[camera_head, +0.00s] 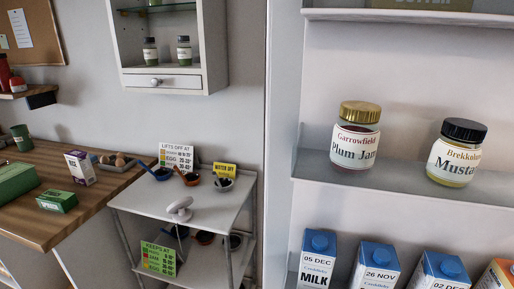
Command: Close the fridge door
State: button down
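The fridge part (284,120) fills the right side of the head view, close to me, with its pale vertical edge near the middle. Its inner side faces me, so the fridge stands open. I cannot tell for certain whether this is the door's inner side or the cabinet. A shelf (400,188) holds a plum jam jar (356,137) with a gold lid and a mustard jar (457,153) with a black lid. Milk cartons (375,268) with blue caps stand below. No door handle can be made out. My gripper is not in view.
A white two-tier cart (215,208) with small bowls and signs stands left of the fridge edge. A wooden counter (95,205) with boxes is at far left. A white wall cabinet (212,50) hangs above the cart.

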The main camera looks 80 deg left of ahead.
aim_at(423, 69)
jog(key=u, duration=2.75)
